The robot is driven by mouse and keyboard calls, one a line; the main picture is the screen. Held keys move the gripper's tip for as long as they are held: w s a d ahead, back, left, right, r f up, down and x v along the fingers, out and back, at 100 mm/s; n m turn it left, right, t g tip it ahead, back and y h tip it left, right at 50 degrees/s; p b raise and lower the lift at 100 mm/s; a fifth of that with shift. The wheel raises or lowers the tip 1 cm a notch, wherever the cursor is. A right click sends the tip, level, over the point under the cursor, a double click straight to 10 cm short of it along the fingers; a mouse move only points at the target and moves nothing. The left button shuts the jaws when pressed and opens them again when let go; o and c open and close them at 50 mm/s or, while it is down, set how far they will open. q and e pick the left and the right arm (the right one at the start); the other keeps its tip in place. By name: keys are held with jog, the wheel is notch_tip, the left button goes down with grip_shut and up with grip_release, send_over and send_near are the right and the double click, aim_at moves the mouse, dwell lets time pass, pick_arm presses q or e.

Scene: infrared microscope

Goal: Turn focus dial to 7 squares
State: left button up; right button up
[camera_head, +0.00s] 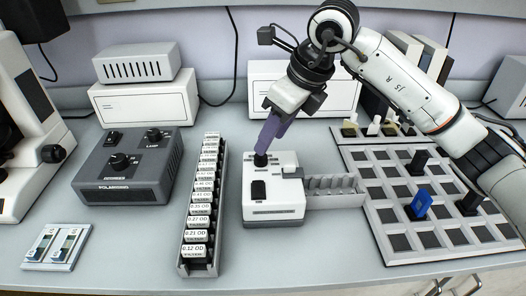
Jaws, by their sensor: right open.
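My right gripper (267,140) has purple fingers and points down over a small white box (273,213). Its fingertips are at a black knob (260,160) on the back left of that box's top; whether they touch it I cannot tell. The gripper is open, though the fingers hide the gap between them. A black knob (54,153) also sits on the white microscope (15,120). I cannot read which is the focus dial, nor any setting. My left gripper is not in view.
A rack of labelled OD filters (213,252) stands left of the white box. A grey slotted holder (332,191) joins its right side. A grid tray (408,258) with black pieces and a blue piece (419,204) lies right. Slides (57,247) lie front left.

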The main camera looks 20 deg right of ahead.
aim_at(264, 157)
jog(key=x, duration=0.6)
jog(key=shift+c, duration=0.7)
jog(key=c, duration=0.9)
